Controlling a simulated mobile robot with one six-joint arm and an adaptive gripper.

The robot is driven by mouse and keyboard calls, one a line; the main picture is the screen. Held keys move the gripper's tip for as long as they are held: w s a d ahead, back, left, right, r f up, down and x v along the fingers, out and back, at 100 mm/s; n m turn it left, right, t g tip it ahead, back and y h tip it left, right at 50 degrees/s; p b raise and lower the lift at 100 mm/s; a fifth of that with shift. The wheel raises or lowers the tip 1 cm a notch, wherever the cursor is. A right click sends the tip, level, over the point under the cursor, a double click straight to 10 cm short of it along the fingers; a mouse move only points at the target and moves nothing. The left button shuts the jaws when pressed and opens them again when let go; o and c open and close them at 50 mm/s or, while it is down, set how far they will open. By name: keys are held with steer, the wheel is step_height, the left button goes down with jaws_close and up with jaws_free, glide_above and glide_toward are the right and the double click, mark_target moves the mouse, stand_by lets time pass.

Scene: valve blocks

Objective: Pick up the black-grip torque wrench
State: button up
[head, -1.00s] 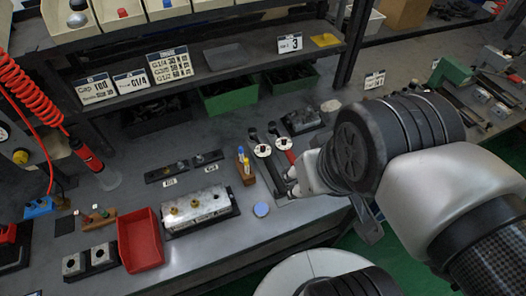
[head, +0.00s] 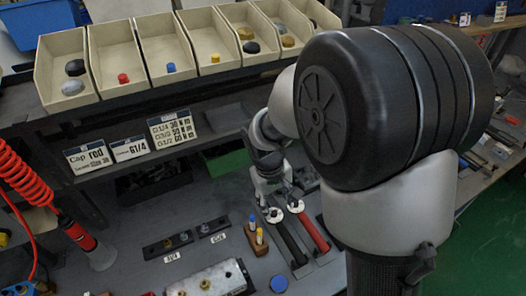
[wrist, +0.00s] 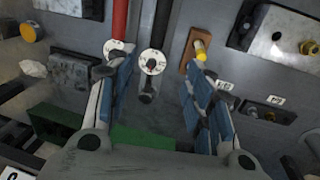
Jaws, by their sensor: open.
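The black-grip torque wrench (head: 290,241) lies on the grey bench in the head view, its round white tag at the upper end. In the wrist view the black-grip wrench (wrist: 162,25) points to the top, and its tagged head lies between my fingers in the picture. My gripper (head: 271,178) is open above the heads of the wrenches, with blue-padded fingers showing in the wrist view (wrist: 158,82). Nothing is held. The height of the fingers above the bench is hard to tell.
A red-grip wrench (head: 313,233) lies close beside the black one, on its right in the head view. A small wooden holder with yellow and blue-tipped pieces (head: 255,236) stands on its left. Shelf bins (head: 140,60) overhang behind. A green bin (head: 228,162) sits under the shelf.

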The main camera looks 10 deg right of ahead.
mark_target(281, 226)
steer(key=f+b, duration=0.1)
steer(key=f, duration=0.3)
steer(key=d+f+b, duration=0.1)
steer(key=f, duration=0.4)
steer(key=w+f+b, duration=0.1)
steer(key=f+b, duration=0.1)
steer(key=f, duration=0.2)
steer(key=shift+w+d+f, duration=0.1)
steer(key=shift+d+f, duration=0.05)
steer(key=shift+d, duration=0.15)
steer(key=shift+w+d+f+b, duration=0.1)
steer(key=shift+d+f+b, duration=0.15)
steer(key=shift+f+b, duration=0.5)
steer(key=shift+w+d+f+b, duration=0.1)
steer(key=shift+d+f+b, duration=0.15)
steer(key=shift+f, duration=0.95)
steer(key=shift+w+d+f+b, duration=0.1)
steer(key=shift+d+f+b, duration=0.25)
steer(key=shift+f, duration=0.6)
steer(key=shift+a+r, duration=0.1)
steer(key=shift+a, duration=0.05)
steer(key=shift+s, duration=0.1)
jaws_close()
